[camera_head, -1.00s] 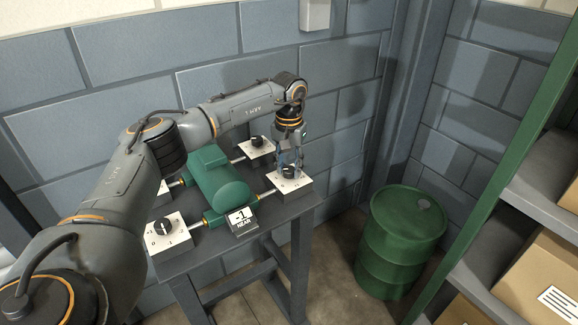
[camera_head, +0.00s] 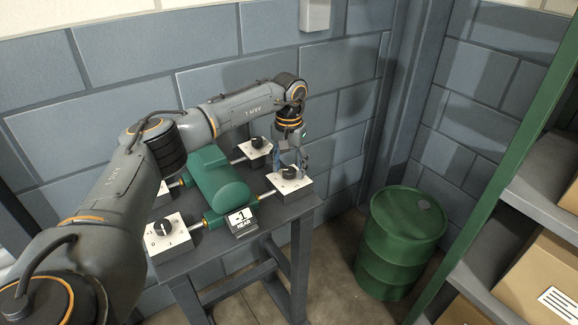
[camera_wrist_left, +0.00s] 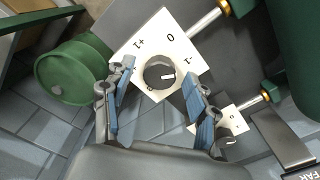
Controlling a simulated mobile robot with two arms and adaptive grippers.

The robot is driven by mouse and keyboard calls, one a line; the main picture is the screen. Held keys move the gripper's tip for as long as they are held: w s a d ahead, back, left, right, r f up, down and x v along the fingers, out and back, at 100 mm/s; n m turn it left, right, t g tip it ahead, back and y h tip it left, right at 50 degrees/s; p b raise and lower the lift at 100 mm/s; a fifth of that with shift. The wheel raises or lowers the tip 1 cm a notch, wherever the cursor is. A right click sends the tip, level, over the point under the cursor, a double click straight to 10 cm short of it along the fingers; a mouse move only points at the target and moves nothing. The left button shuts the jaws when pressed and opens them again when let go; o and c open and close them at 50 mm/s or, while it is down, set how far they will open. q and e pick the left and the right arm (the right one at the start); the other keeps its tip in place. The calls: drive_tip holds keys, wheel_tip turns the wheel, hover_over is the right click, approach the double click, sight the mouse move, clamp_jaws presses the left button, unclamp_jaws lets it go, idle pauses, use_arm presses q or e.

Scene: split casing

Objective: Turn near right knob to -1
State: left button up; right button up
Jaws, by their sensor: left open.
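The near right knob (camera_head: 290,172) is black and sits on a white box (camera_head: 291,187) at the right front of the table. In the left wrist view my left gripper (camera_wrist_left: 158,82) is open, with the knob between the fingertips and a gap on both sides. My right gripper is not in view.
A green drum (camera_head: 400,240) and shelving (camera_head: 535,190) stand to the right.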

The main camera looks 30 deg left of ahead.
sight(289, 170)
use_arm(q)
wheel_tip(289, 170, up, 12)
idle(0.5)
idle(0.3)
